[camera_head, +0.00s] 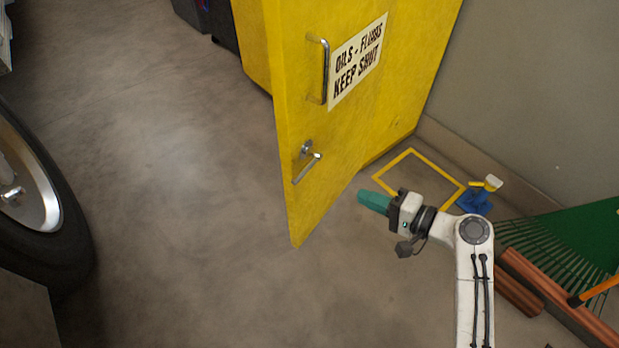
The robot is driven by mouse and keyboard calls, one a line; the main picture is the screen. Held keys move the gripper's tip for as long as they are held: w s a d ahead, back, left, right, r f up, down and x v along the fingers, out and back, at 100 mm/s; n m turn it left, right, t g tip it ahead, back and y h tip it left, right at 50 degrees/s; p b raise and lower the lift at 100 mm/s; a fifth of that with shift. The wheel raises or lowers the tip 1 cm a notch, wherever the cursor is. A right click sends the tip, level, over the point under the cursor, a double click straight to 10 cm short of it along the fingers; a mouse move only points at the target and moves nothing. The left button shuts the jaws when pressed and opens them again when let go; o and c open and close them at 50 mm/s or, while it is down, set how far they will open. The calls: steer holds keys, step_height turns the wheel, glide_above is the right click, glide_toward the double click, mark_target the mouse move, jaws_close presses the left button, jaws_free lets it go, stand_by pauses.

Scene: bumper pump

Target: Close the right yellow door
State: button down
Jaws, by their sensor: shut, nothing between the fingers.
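The yellow door (345,140) stands open, swung out from the yellow cabinet (252,45) behind it. It carries a sign reading "OILS - FLUIDS KEEP SHUT" (357,62), a metal pull handle (322,70) and a lever handle with a lock (307,168). Its free edge points toward me at the lower left. My gripper (361,197), with teal fingers, is shut and empty. It is to the right of the door's lower part and points left toward its outer face. I cannot tell whether it touches the door.
A wheel (35,190) is at the left. A yellow floor outline (412,153), a small blue object (474,201), a green rake (565,245) and reddish-brown bars (560,290) lie by the right wall (540,90). The concrete floor (170,200) left of the door is clear.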

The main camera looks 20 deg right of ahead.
mark_target(307, 172)
steer(key=b+x, duration=0.1)
steer(key=x, duration=0.6)
steer(key=b+x, duration=0.1)
steer(key=x, duration=0.6)
steer(key=shift+w+r, duration=0.15)
steer(key=shift+r, duration=0.1)
